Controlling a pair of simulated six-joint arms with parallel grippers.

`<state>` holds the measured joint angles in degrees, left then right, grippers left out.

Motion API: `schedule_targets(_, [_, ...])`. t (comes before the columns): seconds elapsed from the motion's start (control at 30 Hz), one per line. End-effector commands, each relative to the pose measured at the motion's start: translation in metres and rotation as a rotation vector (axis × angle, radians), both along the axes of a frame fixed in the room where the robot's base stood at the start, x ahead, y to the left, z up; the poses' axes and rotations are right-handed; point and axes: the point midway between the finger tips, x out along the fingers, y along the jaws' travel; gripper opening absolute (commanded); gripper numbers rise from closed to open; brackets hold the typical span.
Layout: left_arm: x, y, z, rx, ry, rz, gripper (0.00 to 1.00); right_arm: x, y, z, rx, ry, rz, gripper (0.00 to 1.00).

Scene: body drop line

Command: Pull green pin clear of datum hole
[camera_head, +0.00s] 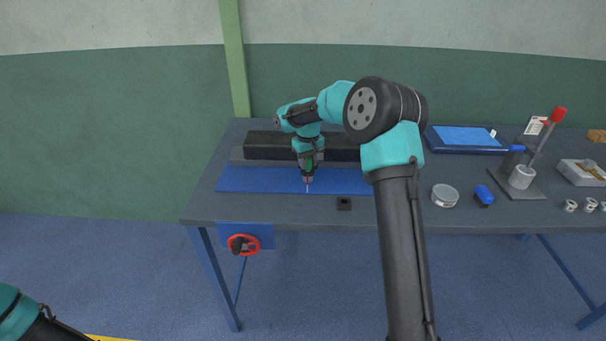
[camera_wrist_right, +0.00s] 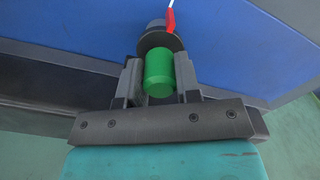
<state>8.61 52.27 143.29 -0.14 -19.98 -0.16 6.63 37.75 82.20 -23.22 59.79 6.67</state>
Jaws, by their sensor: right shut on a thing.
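The green pin (camera_wrist_right: 158,72) shows in the right wrist view as a short green cylinder between the two fingers, with a dark round collar beyond it. My right gripper (camera_wrist_right: 160,82) is shut on it. In the head view, my right gripper (camera_head: 308,175) points down over the blue mat (camera_head: 245,179), and a thin pale tip shows below it. I cannot tell whether that tip touches the mat. I cannot make out the datum hole. My left gripper is out of view.
A long black block (camera_head: 262,146) lies behind the mat. A small black block (camera_head: 344,203) sits at the table's front edge. To the right are a round tin (camera_head: 445,195), a blue-and-black item (camera_head: 484,195) and a stand with a red-topped handle (camera_head: 558,114).

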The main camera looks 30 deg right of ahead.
Motion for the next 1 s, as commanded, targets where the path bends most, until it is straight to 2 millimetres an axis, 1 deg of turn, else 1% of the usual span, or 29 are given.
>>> schedule_targets(1.0, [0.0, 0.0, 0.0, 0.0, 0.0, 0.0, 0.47, 0.0, 0.0, 0.012, 0.0, -0.001, 0.0, 0.0])
